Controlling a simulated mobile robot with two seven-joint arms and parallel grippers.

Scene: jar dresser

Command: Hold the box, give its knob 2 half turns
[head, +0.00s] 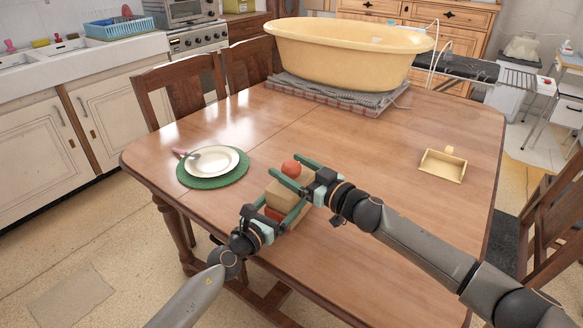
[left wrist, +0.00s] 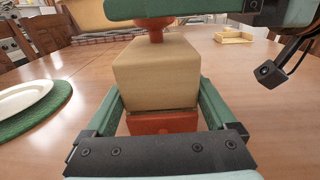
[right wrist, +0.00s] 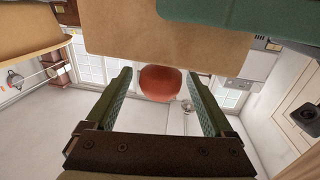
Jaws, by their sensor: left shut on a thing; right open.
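The box is a tan block (head: 287,194) with a red-orange base (head: 273,214) and a round red knob (head: 291,168) on top. It is over the table's front part. My left gripper (head: 284,203) is shut on the box, with one green finger on each side, as the left wrist view shows the tan block (left wrist: 157,75) too. My right gripper (head: 292,170) is open at the knob. In the right wrist view the knob (right wrist: 160,83) lies between the two fingers, with gaps on both sides. The knob's top is hidden in the left wrist view.
A white plate (head: 214,160) on a green mat (head: 240,179) is at the left of the table (head: 340,260). A small yellow tray (head: 443,168) is at the right. A large yellow tub (head: 345,55) stands on folded cloth at the back. The middle of the table is clear.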

